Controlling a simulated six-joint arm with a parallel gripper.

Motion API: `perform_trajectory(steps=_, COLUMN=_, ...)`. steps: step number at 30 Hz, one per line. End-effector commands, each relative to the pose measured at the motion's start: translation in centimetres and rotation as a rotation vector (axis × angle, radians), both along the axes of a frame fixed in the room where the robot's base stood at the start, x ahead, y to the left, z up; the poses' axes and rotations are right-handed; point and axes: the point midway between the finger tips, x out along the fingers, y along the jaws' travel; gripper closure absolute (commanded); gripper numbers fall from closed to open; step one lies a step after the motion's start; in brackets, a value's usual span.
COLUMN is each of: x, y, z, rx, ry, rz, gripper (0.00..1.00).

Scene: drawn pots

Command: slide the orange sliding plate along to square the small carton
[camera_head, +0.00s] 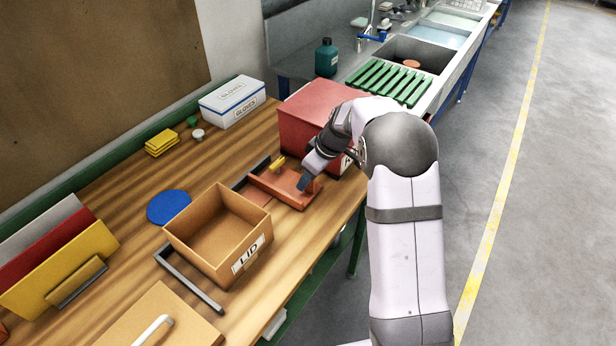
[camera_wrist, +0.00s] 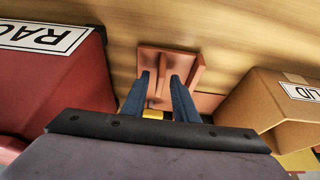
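The orange sliding plate (camera_head: 285,190) lies on the wooden table between the red box and the small carton, with raised edges and a yellow piece (camera_head: 278,163) at its far end. The small carton (camera_head: 215,235), open-topped and labelled LID, stands to its left, apart from it. My gripper (camera_head: 306,184) is low at the plate's right end. In the wrist view, my fingers (camera_wrist: 161,75) are apart over the orange plate (camera_wrist: 168,58), with an upright orange rib between them. Whether they touch it cannot be told. The carton (camera_wrist: 265,105) is at the right there.
A red box (camera_head: 305,112) stands just behind my gripper. Dark rails lie by the plate (camera_head: 250,172) and beside the carton (camera_head: 185,280). A flat reddish patch (camera_head: 258,191) lies between plate and carton.

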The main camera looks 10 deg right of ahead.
Motion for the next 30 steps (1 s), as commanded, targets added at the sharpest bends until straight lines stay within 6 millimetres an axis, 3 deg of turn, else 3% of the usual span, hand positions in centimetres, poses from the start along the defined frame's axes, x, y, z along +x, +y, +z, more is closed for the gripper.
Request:
perform_trajectory(steps=2, x=0.00, y=-0.01, z=0.02, rx=0.000, ry=0.000, rz=0.000, gripper=0.78)
perform_trajectory(steps=5, x=0.00, y=-0.02, z=0.03, rx=0.000, ry=0.000, rz=0.000, gripper=1.00)
perform_trajectory(steps=30, x=-0.01, y=-0.07, z=0.08, rx=-0.001, ry=-0.001, rz=0.000, gripper=1.00)
